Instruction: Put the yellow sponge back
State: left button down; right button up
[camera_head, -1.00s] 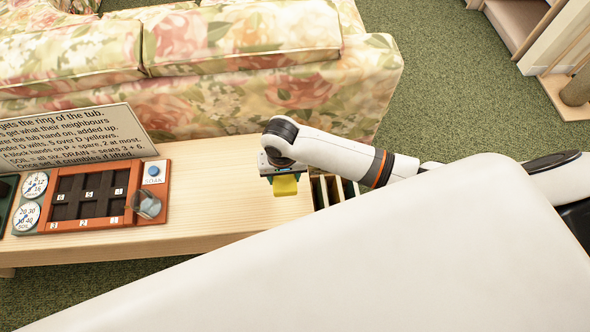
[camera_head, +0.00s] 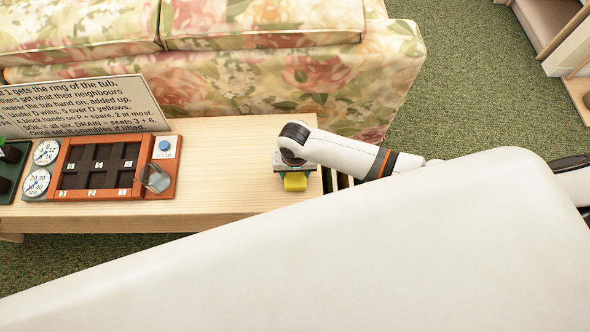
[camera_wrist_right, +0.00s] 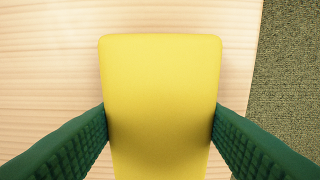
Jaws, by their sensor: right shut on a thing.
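The yellow sponge (camera_head: 295,182) is in my right gripper (camera_head: 294,176), over the right end of the pale wooden table. In the right wrist view the sponge (camera_wrist_right: 160,100) fills the middle, with the two green fingers (camera_wrist_right: 160,125) pressed on its left and right sides. Wood shows behind it. I cannot tell whether the sponge touches the table or how high above it is. My left gripper does not show in the head view.
A wooden-framed board (camera_head: 100,165) with dark square seats, dials and a clear cup (camera_head: 155,178) stands left on the table (camera_head: 225,175). A printed sign (camera_head: 85,107) leans behind it. A slotted rack (camera_head: 340,181) is at the table's right end, partly hidden by my arm. A floral sofa (camera_head: 300,80) stands behind.

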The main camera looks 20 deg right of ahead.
jog(key=o, duration=0.9)
notch_tip(320, 180, up, 12)
jog(key=shift+r+p, duration=0.15)
jog(key=shift+p, duration=1)
